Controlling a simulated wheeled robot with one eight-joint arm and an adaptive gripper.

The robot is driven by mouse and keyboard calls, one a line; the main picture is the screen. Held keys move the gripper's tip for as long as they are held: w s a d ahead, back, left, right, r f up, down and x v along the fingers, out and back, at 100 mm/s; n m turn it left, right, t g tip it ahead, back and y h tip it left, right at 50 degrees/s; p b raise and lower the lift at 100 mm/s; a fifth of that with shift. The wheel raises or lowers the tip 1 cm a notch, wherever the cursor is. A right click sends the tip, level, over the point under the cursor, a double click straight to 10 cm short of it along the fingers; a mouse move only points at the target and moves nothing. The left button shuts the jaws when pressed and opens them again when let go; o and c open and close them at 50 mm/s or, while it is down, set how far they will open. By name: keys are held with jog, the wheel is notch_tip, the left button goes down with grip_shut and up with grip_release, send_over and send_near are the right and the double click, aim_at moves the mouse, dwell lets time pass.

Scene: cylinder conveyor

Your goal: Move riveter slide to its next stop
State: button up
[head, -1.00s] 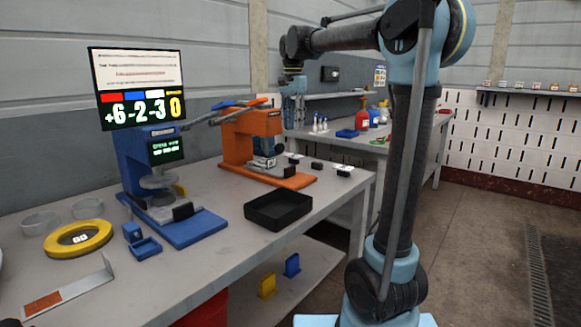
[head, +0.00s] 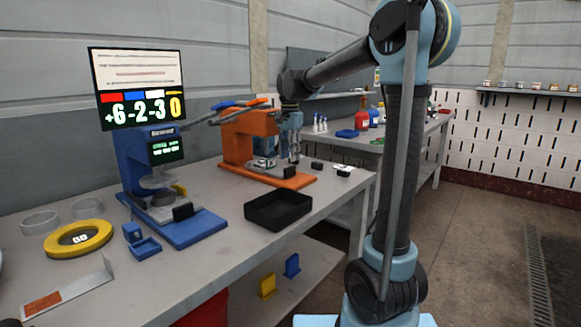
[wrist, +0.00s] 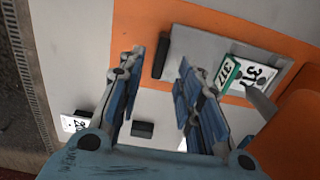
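The orange riveter (head: 237,147) stands on the bench, its base pointing to the right front. Its slide (wrist: 206,44) shows as a grey plate on the orange base in the wrist view, carrying white and green number tags (wrist: 228,74). A black upright handle block (wrist: 161,57) stands at the slide's end; it also shows in the head view (head: 290,172). My gripper (head: 290,158) is low over the riveter base, pointing down. In the wrist view my gripper (wrist: 160,66) is open, with the handle block between its fingers in the picture. Contact cannot be told.
A black tray (head: 278,211) sits in front of the riveter. A blue press (head: 140,175) stands to the left under a display (head: 138,88). Small black blocks (head: 317,165) with white tags lie right of the riveter. A second bench with bottles is behind.

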aim_at(290, 167)
jog(key=shift+f, duration=2.35)
jog(key=shift+c, duration=0.4)
